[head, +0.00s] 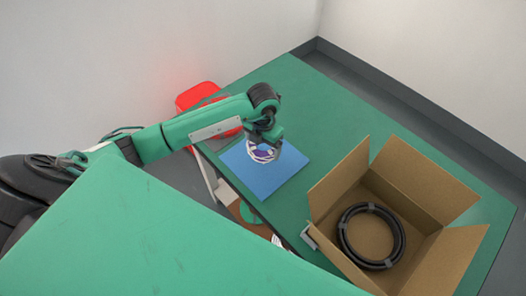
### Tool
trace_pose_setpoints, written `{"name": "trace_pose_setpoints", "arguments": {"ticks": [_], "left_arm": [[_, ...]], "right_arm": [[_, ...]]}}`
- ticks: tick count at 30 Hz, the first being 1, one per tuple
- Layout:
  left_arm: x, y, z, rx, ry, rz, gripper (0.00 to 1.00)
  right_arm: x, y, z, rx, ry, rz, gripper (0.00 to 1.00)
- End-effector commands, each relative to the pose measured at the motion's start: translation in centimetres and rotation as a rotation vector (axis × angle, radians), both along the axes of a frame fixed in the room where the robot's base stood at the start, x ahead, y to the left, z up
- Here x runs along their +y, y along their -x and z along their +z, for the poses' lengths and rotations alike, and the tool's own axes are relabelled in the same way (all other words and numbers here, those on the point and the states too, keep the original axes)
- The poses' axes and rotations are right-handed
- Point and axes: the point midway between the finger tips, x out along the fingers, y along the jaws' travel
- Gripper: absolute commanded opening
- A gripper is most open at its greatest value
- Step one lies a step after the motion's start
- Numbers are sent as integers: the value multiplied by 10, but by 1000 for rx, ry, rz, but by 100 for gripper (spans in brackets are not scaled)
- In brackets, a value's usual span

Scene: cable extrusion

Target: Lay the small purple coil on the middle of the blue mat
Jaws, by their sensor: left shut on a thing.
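The small purple coil (262,155) shows with white parts under my left gripper (262,145). My left gripper is shut on the coil, over the blue mat (276,183). The coil appears over the upper middle part of the mat. I cannot tell whether it touches the mat or hangs just above it. The gripper and wrist hide the top of the coil and the mat's far corner. My right gripper is not in view.
An open cardboard box (428,180) with a black coil (343,232) inside stands right of the mat on the green table (325,95). A red container (197,94) is behind my left arm. Free table lies beyond the mat.

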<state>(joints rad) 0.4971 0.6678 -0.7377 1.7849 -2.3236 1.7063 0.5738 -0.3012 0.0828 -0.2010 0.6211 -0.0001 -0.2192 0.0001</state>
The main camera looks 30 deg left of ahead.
Motion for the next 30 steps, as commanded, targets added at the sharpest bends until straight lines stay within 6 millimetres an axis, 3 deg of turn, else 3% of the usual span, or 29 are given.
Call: {"name": "trace_pose_setpoints", "arguments": {"ticks": [5,12,24,25,27,30], "left_arm": [[0,0,-12,1,1,-1,60],[0,0,-45,1,1,0,60],[0,0,-53,-2,0,-1,60],[0,0,-51,-2,0,-1,91],[0,0,-51,-1,0,-1,100],[0,0,-51,-1,0,-1,100]], "right_arm": [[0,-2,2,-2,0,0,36],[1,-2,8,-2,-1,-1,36],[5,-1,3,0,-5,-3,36],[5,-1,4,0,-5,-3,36],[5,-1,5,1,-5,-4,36],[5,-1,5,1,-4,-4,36]]}}
